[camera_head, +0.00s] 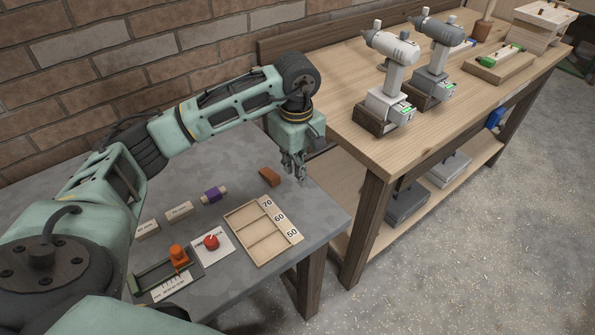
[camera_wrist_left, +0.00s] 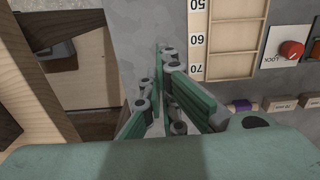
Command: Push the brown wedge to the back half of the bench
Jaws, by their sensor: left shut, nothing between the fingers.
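The brown wedge (camera_head: 269,176) lies on the grey bench (camera_head: 325,208), beyond the tray's upper end in the head view. My left gripper (camera_head: 298,178) points down just to the right of the wedge, its fingers shut and empty. I cannot tell whether they touch the wedge or the bench. The left wrist view shows the gripper (camera_wrist_left: 165,50) over the grey bench surface; the wedge cannot be made out there and seems hidden behind the gripper. My right gripper is not in view.
A wooden tray (camera_head: 228,216) marked 70, 60, 50 sits in front of the wedge. A purple spool (camera_head: 214,194), small blocks, a red knob (camera_head: 211,241) and an orange slider (camera_head: 179,257) lie left. A wooden workbench (camera_head: 345,143) with two drills adjoins at right.

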